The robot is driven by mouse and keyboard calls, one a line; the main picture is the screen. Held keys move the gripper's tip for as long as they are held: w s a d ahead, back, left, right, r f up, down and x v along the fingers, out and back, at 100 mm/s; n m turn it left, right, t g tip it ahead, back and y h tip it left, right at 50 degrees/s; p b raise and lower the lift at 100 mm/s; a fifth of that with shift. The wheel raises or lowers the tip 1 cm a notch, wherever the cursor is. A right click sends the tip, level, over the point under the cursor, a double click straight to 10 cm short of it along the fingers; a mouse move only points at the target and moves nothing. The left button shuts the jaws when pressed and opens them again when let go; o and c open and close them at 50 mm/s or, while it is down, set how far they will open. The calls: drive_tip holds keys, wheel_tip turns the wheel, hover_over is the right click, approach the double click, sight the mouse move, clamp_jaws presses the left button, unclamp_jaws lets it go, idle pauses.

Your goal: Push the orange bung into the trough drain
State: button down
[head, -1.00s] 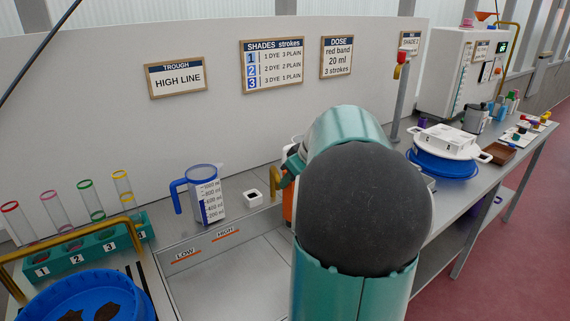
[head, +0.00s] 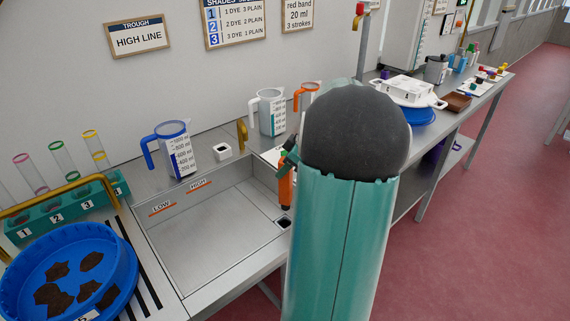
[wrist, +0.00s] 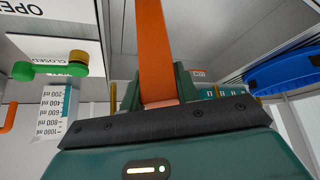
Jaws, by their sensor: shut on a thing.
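The orange bung (head: 286,188) is upright over the right end of the metal trough (head: 185,250), with a dark lower end. The trough drain (head: 284,223) is a dark opening in the floor, just below the bung in the head view; a gap between them is hard to judge. My gripper (head: 289,158) is shut on the bung and mostly hidden behind my arm in that view. In the wrist view my gripper (wrist: 158,98) has its green fingers on both sides of the long orange bung (wrist: 153,45). The bung's far end is out of frame there.
A blue-handled jug (head: 178,150), a white-handled jug (head: 270,112) and an orange-handled jug (head: 307,97) stand behind the trough. A test-tube rack (head: 75,208) and a blue bowl (head: 75,275) are at left. LOW and HIGH marks line the trough's back wall.

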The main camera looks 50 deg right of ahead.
sight(285, 192)
drive_tip(key=f, duration=0.4)
drive_tip(key=shift+w+d, duration=0.1)
drive_tip(key=shift+w, duration=0.2)
drive_tip(key=shift+s+f, duration=0.1)
drive_tip(key=shift+f, duration=2.9)
drive_tip(key=c, duration=1)
unclamp_jaws()
drive_tip(key=shift+f, duration=0.1)
drive_tip(key=shift+o, duration=0.2)
